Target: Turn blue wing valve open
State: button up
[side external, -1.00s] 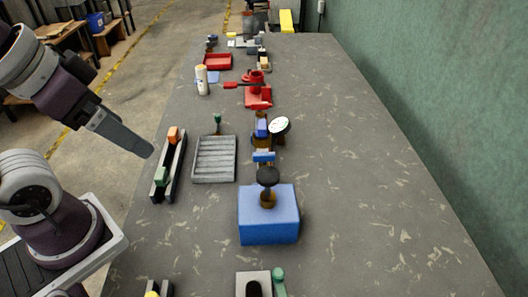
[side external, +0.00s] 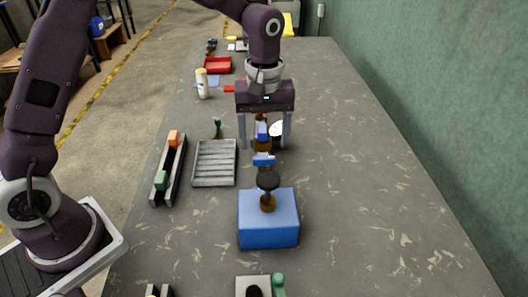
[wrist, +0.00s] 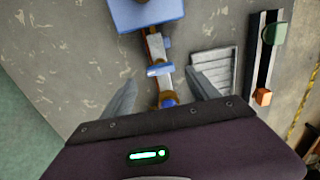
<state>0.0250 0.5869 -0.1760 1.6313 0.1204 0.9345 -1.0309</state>
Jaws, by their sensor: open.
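The blue wing valve shows in the side view as a blue handle (side external: 263,160) on a short brass and grey pipe line behind the blue box. A second blue part (side external: 262,130) stands on the brass body farther back. My gripper (side external: 264,146) points down over this line, fingers apart, one on each side of the farther blue part. In the wrist view the blue handle (wrist: 160,70) lies crosswise on the pipe, just beyond my open fingers (wrist: 161,87). The farther blue part (wrist: 168,103) shows between them, partly cut off by my gripper body. I see no finger contact.
A blue box (side external: 268,220) with a black knob (side external: 268,181) stands in front. A white gauge (side external: 277,129) is partly hidden by my right finger. A grey slatted tray (side external: 214,163) and a slider rail (side external: 169,172) lie left. The table's right side is clear.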

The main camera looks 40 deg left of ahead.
aim_at(264, 157)
notch_tip(264, 157, down, 5)
jog(key=shift+r, duration=0.1)
jog(key=c, duration=1.4)
jog(key=shift+o, duration=0.2)
jog(key=shift+m, duration=0.3)
jog(key=m, duration=0.3)
jog(key=shift+m, duration=0.3)
jog(key=m, duration=0.4)
jog(key=shift+m, duration=0.3)
jog(key=m, duration=0.4)
jog(key=shift+m, duration=2.5)
